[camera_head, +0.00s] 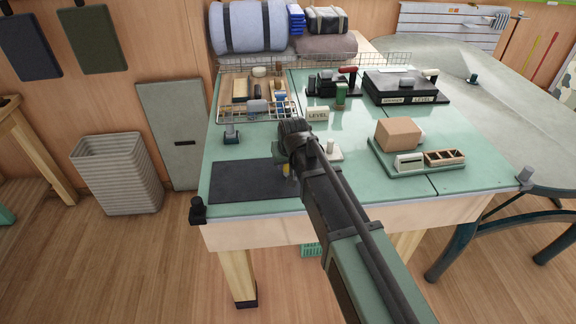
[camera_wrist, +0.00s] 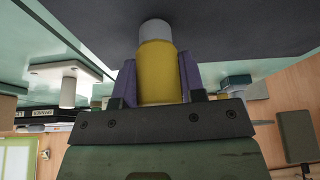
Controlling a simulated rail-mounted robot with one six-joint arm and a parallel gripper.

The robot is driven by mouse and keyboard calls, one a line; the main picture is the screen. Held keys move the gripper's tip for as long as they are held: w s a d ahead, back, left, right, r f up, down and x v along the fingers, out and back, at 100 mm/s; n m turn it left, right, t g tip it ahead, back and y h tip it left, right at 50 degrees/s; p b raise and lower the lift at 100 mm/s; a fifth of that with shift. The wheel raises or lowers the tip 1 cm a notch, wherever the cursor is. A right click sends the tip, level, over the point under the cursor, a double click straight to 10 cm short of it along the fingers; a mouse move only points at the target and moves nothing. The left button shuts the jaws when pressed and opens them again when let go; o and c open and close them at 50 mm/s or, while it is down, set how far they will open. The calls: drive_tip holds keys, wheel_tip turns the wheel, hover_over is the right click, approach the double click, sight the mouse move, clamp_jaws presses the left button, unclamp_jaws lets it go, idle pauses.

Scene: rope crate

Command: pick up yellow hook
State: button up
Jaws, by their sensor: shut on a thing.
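The yellow hook (camera_wrist: 158,78) shows in the wrist view as a thick yellow cylinder with a grey end. My gripper (camera_wrist: 158,88) is shut on it, with a purple finger on each side. The grey end points at the dark mat (camera_wrist: 230,25); I cannot tell whether it touches. In the head view only a small bit of yellow (camera_head: 286,170) shows beside my arm, over the right part of the dark mat (camera_head: 238,182). My arm hides the rest of the hook.
The green table (camera_head: 330,196) holds a wire basket (camera_head: 262,119) at back left. A white base with a peg (camera_head: 331,151) is close by.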

wheel_tip(320, 180, up, 20)
drive_tip(key=p, duration=2)
